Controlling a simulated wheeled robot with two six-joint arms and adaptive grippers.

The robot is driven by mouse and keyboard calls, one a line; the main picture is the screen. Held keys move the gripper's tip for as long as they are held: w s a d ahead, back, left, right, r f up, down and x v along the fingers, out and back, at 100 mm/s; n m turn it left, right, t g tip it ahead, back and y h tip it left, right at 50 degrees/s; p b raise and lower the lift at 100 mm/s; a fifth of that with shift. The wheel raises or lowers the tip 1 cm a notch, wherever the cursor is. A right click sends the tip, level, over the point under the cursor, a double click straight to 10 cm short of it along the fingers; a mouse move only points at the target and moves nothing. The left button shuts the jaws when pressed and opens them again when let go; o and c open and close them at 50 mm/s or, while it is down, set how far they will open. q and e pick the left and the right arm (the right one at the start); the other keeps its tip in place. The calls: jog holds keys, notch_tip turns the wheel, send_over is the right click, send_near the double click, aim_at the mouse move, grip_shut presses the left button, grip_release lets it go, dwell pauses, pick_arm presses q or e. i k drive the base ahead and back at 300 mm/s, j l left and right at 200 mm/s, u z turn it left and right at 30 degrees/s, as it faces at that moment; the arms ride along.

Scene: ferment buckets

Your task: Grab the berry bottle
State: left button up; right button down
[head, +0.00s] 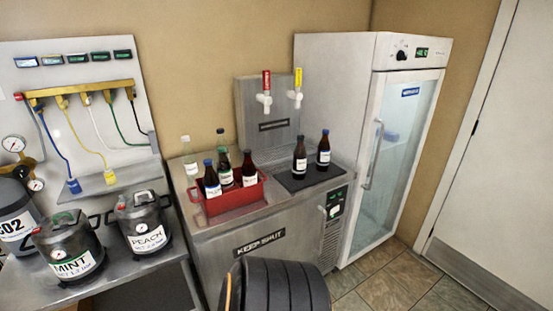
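The bottle labels are too small to read, so I cannot tell which bottle is the berry one. A red crate (240,198) holds several bottles: a blue-capped one (211,182), a green-capped one (225,170) and a dark-capped one (249,170). Neither gripper is in view.
The crate and mat sit on a steel cooler marked KEEP SHUT (259,244), below two taps. A glass-door fridge (398,150) stands to its right. A left bench holds the mint keg (68,248), peach keg (143,225) and CO2 cylinder (16,222). Floor shows at lower right.

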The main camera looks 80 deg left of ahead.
aim_at(300, 154)
jog(key=u, duration=2.5)
